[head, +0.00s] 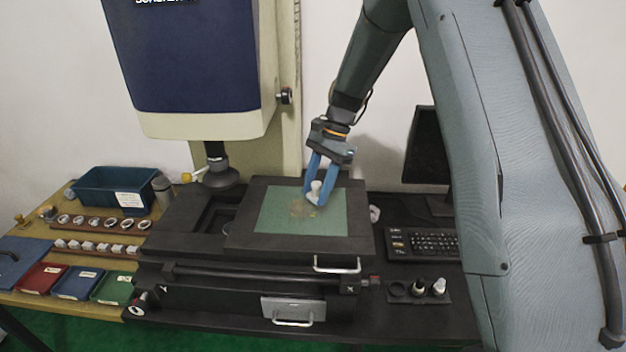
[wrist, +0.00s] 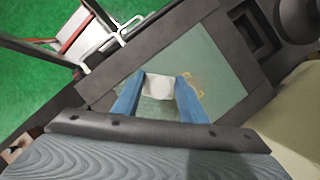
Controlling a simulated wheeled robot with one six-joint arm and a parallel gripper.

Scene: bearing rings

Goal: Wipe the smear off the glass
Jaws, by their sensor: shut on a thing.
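The glass (head: 275,220) is a green pane set in the dark stage of the machine; it also shows in the wrist view (wrist: 215,60). A brownish-yellow smear (head: 299,209) lies near the middle of the pane. In the wrist view a yellowish part of it (wrist: 198,82) shows beside the right finger. My gripper (head: 319,188) is over the glass, just right of the smear, with its blue fingers shut on a white wiping pad (wrist: 158,83). The pad is at or close to the glass; I cannot tell whether it touches. The fingers hide part of the pane.
The machine's dark lens (head: 221,175) hangs left of the pane. A metal handle (head: 337,265) sticks out at the stage's front. A keyboard (head: 428,243) and small bottles (head: 438,287) stand at the right. A blue bin (head: 112,190), rings and coloured trays (head: 77,283) fill the left table.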

